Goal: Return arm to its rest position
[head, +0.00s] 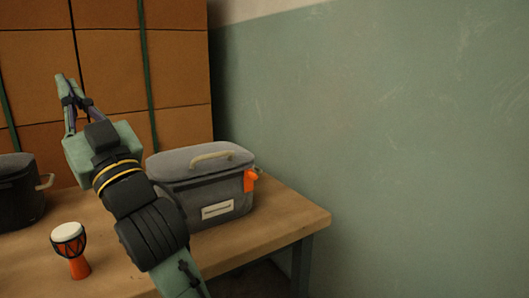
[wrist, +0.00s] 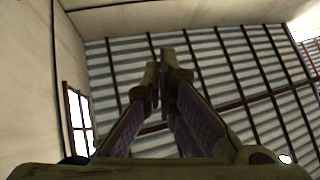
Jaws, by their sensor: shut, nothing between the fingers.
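My gripper (head: 66,88) is raised above the wooden table in the head view and points upward. Its fingers are shut with nothing between them. It also shows in the wrist view (wrist: 159,75), where the fingertips come together against the ceiling. An orange goblet drum (head: 72,250) with a white head stands upright on the table, below and apart from my gripper.
A grey lidded box (head: 190,180) with an orange latch stands on the wooden table (head: 285,218), partly behind my arm. A dark container (head: 18,195) is at the left edge. Stacked brown boxes (head: 178,75) stand behind. A green wall (head: 400,130) is at right.

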